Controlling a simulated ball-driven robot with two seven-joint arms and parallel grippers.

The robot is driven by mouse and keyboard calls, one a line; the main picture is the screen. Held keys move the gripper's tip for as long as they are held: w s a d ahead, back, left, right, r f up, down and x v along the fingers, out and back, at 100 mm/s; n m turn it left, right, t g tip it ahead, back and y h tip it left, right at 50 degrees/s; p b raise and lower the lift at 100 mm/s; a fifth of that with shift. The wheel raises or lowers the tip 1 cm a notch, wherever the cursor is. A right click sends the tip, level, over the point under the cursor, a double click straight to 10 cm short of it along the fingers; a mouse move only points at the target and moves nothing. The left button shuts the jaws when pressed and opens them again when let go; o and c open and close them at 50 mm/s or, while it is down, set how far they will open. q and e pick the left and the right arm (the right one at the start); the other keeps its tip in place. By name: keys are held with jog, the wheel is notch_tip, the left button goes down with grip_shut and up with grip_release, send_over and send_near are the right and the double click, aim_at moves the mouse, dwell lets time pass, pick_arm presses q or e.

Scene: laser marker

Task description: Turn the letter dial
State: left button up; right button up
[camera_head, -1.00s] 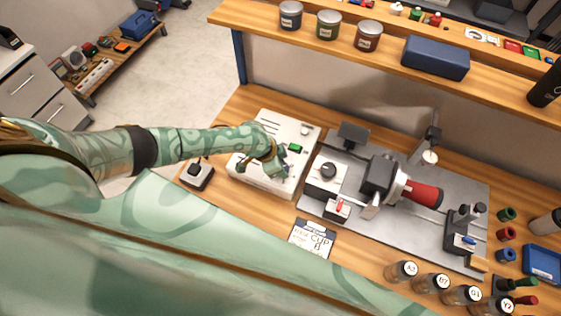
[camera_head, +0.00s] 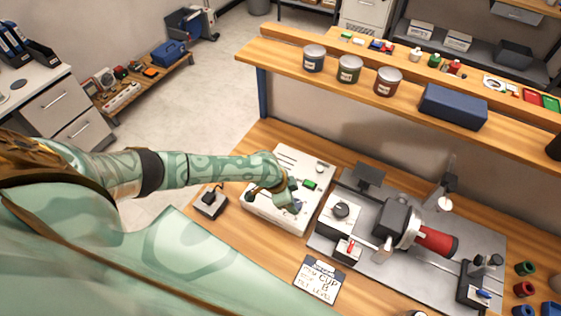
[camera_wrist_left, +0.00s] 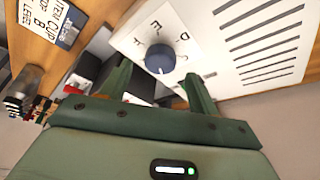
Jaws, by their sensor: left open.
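The letter dial (camera_wrist_left: 160,58) is a round blue-grey knob with a white mark, on the face of a white box, with letters such as D and E around it. The white box (camera_head: 262,213) stands on the bench in the head view, where my left gripper (camera_head: 290,198) hides most of the dial. In the left wrist view my left gripper (camera_wrist_left: 158,72) is open, with one green finger on either side of the dial. I cannot tell whether the fingers touch it. A card (camera_head: 319,279) reading CUP and B lies in front of the box. My right gripper is not in view.
A marking machine with a red cup (camera_head: 436,241) on a grey plate (camera_head: 355,256) stands right of the box. A small black switch unit (camera_head: 210,203) sits to its left. A shelf (camera_head: 400,108) with cans and a blue case (camera_head: 453,107) runs behind.

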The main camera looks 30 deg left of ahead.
pick_arm(q)
jog(key=p+v, duration=0.2)
jog(key=v, duration=1.1)
jog(key=shift+r, duration=0.15)
notch_tip(320, 180, up, 7)
jog(key=p, duration=0.9)
jog(key=shift+s, duration=0.1)
